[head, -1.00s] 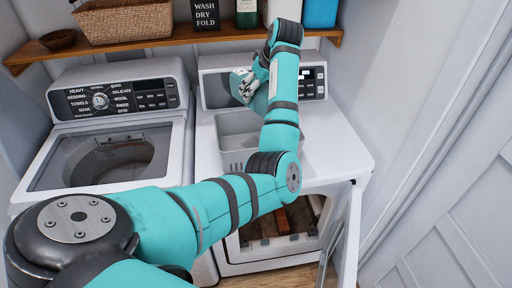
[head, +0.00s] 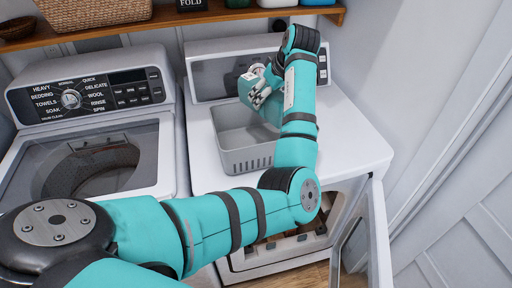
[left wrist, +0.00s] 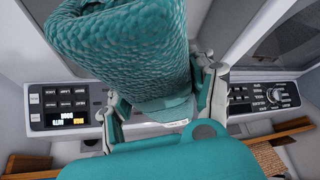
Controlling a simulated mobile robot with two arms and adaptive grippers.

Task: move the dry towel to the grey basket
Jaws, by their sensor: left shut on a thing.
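The grey basket (head: 245,158) stands on top of the dryer (head: 345,150); its inside is partly covered by my arm. My left gripper (head: 260,90) is above the basket's back part, close to the dryer's control panel. In the left wrist view, my left gripper (left wrist: 163,98) is shut on a teal, textured, rolled towel (left wrist: 115,45). In the head view the towel is mostly hidden behind my teal arm, and I cannot tell whether it touches the basket. My right gripper is in neither view.
The washer (head: 160,150) stands at the left, its clear lid (head: 85,165) closed. The dryer's front door (head: 370,235) hangs open at the right. A shelf (head: 145,32) with a wicker basket (head: 95,12) runs along the back wall. The dryer top right of my arm is clear.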

